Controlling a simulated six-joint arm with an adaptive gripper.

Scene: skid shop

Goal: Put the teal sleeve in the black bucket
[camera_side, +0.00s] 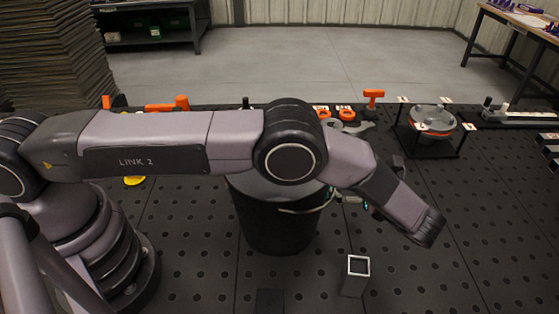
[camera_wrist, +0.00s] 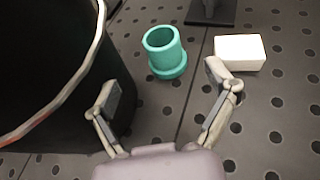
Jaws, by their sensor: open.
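The teal sleeve (camera_wrist: 165,60) stands upright on the perforated table in the wrist view, with its open end up and a wider flange at the bottom. My gripper (camera_wrist: 166,88) is open and empty, its fingertips spread apart on the near side of the sleeve, not closed on it. The black bucket (camera_wrist: 85,100) fills the left of the wrist view, close beside the left finger. In the side view the bucket (camera_side: 275,228) stands behind my arm, which hides part of its top. The sleeve is largely or wholly hidden there, and my gripper is not clear.
A white block (camera_wrist: 240,52) lies right of the sleeve, near the right finger. A grey plate with a post (camera_wrist: 210,12) is beyond. A square-topped piece (camera_side: 355,278) stands in front of the bucket. Orange-handled tools (camera_side: 373,98) and a round fixture (camera_side: 432,122) line the back.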

